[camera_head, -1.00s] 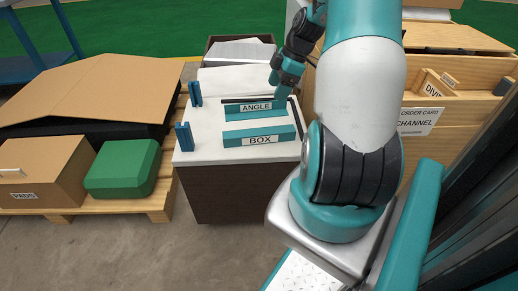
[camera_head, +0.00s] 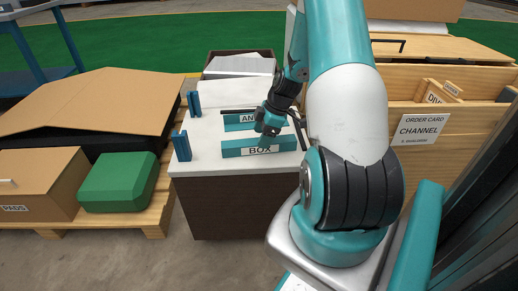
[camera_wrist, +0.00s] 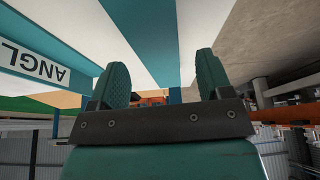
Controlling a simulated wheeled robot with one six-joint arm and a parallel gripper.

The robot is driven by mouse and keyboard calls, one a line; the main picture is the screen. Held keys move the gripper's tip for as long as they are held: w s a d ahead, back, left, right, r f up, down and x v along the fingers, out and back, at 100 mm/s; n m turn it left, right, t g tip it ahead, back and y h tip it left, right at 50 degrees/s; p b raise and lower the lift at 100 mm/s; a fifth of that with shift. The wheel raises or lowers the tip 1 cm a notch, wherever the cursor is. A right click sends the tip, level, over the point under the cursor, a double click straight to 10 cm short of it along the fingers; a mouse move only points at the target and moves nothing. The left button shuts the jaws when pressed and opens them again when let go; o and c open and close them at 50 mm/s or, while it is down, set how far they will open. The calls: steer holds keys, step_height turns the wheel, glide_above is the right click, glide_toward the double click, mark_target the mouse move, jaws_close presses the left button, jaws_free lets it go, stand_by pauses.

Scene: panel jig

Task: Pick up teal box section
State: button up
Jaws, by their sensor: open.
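The teal box section (camera_head: 240,151), with a BOX label on its front, lies on the white top of a dark cabinet, in front of the ANGLE piece. My gripper (camera_head: 266,133) is open and empty just above the box section's back edge, between the two pieces, in the head view. In the wrist view my gripper (camera_wrist: 162,80) shows both fingers apart. A teal strip, likely the box section (camera_wrist: 140,30), runs ahead between and beyond the fingers. I cannot tell the exact gap between fingertips and part.
The teal angle piece (camera_head: 234,123) lies behind; its label shows upside down in the wrist view (camera_wrist: 30,62). Two blue uprights (camera_head: 183,146) stand at the cabinet's left edge. A green case (camera_head: 118,182) and cardboard boxes lie left. A wooden crate (camera_head: 450,145) stands right.

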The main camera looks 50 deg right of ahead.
steer(key=x, duration=0.3)
steer(key=shift+d+f+b, duration=0.1)
steer(key=shift+b, duration=0.2)
steer(key=shift+c, duration=0.2)
steer(key=shift+s, duration=0.1)
steer(key=c, duration=1.1)
steer(key=shift+c, duration=0.2)
